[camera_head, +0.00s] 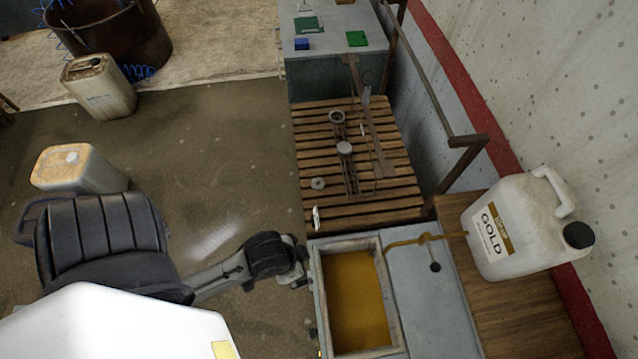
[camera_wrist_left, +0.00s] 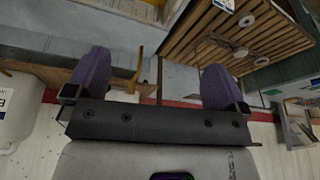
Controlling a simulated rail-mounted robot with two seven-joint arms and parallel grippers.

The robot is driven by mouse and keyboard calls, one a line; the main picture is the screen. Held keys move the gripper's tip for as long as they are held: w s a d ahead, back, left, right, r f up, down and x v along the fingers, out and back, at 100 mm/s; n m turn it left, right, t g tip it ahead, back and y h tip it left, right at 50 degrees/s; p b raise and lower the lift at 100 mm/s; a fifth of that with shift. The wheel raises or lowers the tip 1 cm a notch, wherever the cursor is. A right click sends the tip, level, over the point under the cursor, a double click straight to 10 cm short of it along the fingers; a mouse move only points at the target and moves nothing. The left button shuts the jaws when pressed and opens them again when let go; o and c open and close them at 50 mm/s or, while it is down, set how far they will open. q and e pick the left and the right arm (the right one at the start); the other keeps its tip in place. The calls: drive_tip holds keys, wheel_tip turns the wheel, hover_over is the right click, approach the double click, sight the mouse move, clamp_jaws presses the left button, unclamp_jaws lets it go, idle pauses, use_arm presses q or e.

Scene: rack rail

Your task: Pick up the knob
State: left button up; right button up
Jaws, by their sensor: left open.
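Small round parts lie on the slatted wooden table in the head view: a pale disc (camera_head: 318,183), a round-topped piece (camera_head: 344,148) and a cup-like piece (camera_head: 337,116). A small dark round piece (camera_head: 435,267) is on the grey panel right of the yellow basin. I cannot tell which is the knob. My left gripper (camera_head: 299,274) is at the basin's left edge, apart from these parts. In the left wrist view my left gripper (camera_wrist_left: 155,82) has its two purple pads wide apart with nothing between them. My right gripper is not in view.
The yellow-filled basin (camera_head: 317,270) stands beside my left gripper. A white GOLD jug (camera_head: 510,232) stands on a wooden top at right. The slatted table (camera_head: 400,212) carries a metal frame. Canisters (camera_head: 85,168) stand on the floor at left.

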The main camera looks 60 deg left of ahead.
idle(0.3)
use_arm(q)
drive_tip(key=shift+a, duration=0.15)
drive_tip(key=shift+c, duration=0.8)
